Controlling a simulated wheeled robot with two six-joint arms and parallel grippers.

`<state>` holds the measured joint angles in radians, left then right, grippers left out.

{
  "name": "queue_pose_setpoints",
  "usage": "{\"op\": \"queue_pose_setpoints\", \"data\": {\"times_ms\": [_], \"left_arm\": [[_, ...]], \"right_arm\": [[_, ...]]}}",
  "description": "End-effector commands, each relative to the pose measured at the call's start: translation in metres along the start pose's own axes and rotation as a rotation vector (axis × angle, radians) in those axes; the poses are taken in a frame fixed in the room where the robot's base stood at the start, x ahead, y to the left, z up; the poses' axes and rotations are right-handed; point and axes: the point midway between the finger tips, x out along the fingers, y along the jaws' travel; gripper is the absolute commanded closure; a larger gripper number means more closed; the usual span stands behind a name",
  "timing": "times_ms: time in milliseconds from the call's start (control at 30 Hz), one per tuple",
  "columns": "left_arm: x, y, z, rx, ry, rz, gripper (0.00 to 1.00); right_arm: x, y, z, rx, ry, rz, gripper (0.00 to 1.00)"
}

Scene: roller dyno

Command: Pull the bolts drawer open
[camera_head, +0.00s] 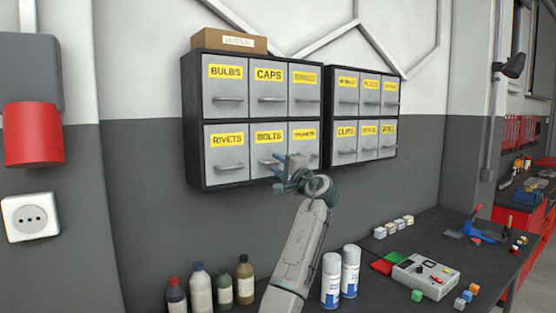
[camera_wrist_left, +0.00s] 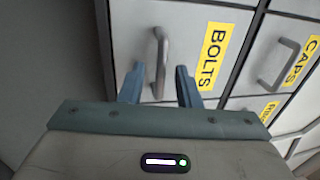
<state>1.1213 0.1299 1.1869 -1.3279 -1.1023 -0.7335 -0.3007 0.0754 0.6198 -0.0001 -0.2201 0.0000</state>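The bolts drawer (camera_head: 269,139) is a grey front with a yellow BOLTS label, in the lower row of the left black cabinet. It looks shut, flush with its neighbours. My left gripper (camera_head: 288,172) is in front of its lower part and partly covers its handle. In the left wrist view the drawer's grey bar handle (camera_wrist_left: 160,60) lies beside the BOLTS label (camera_wrist_left: 214,55). The open fingers of my left gripper (camera_wrist_left: 160,86) are on either side of the handle's line, with a gap on both sides. My right gripper is not in view.
Other shut drawers surround it, such as the rivets drawer (camera_head: 227,152) and caps drawer (camera_head: 269,89). A cardboard box (camera_head: 229,40) lies on top. Below, the dark workbench (camera_head: 385,275) holds bottles, spray cans (camera_head: 331,280) and a control box (camera_head: 425,274).

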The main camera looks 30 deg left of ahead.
Motion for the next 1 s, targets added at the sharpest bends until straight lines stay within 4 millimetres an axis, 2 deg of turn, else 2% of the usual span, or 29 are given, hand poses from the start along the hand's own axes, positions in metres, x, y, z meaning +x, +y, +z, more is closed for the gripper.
{"op": "queue_pose_setpoints", "data": {"times_ms": [333,500,733,867,1000], "left_arm": [[0.004,0.001,0.0,0.0,0.001,0.0,0.7],[0.004,0.0,0.0,0.0,0.001,0.0,1.0],[0.002,0.001,0.0,-0.001,0.001,0.0,1.0],[-0.017,0.0,-0.002,-0.004,0.004,0.0,1.0],[-0.054,-0.006,-0.002,-0.007,0.005,0.001,1.0]], "right_arm": [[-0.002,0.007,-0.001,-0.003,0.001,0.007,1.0],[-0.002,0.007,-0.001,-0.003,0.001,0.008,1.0],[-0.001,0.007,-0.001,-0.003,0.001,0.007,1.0],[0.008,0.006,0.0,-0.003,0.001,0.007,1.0],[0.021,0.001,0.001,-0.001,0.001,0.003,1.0]]}}
